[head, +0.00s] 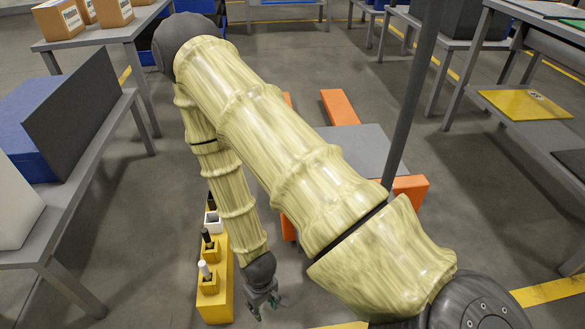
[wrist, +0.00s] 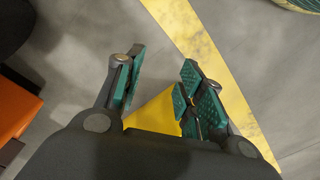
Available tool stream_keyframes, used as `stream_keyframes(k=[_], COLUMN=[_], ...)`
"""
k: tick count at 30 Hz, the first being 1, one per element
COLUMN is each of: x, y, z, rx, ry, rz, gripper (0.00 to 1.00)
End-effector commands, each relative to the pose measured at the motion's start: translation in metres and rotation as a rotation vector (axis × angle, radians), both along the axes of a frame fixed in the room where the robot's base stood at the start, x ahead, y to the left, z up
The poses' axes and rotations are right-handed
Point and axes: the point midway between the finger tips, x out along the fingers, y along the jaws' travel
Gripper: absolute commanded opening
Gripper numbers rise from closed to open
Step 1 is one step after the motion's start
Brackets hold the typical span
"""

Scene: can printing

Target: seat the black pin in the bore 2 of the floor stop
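The floor stop is a long yellow block (head: 220,306) on the floor at lower left in the head view, with a row of raised yellow sockets. A black pin (head: 206,236) stands upright in one socket, and a white pin (head: 204,269) stands in the socket nearer the front. I cannot read which bore is number 2. My gripper (head: 268,304) is just right of the block's front end, apart from it in the picture. In the wrist view my gripper (wrist: 160,92) has its teal-padded fingers apart with no pin visible between them. A yellow piece (wrist: 155,115), probably the floor stop, shows beyond them.
Behind the pins are a white socket-like piece (head: 212,220) and another dark upright piece (head: 210,201), partly hidden by my arm. An orange-and-grey platform (head: 365,150) lies to the right. A grey table (head: 75,215) stands at left. Floor around the gripper looks clear.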

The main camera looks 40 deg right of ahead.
Motion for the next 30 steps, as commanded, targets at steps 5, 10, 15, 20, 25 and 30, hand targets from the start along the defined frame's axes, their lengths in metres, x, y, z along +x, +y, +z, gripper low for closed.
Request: stream_keyframes(k=[5,10,15,20,25,30], x=[-0.073,-0.108,-0.116,-0.116,-0.115,-0.115], y=[-0.008,-0.013,-0.014,-0.014,-0.014,-0.014], z=[-0.02,-0.024,-0.025,-0.025,-0.021,-0.002], rx=[-0.015,-0.025,-0.029,-0.029,-0.029,-0.029], ry=[0.008,0.002,-0.002,-0.002,-0.002,-0.002], rz=[-0.013,-0.016,-0.016,-0.016,-0.016,-0.016], gripper=[0.38,0.38,0.38,0.38,0.38,0.38])
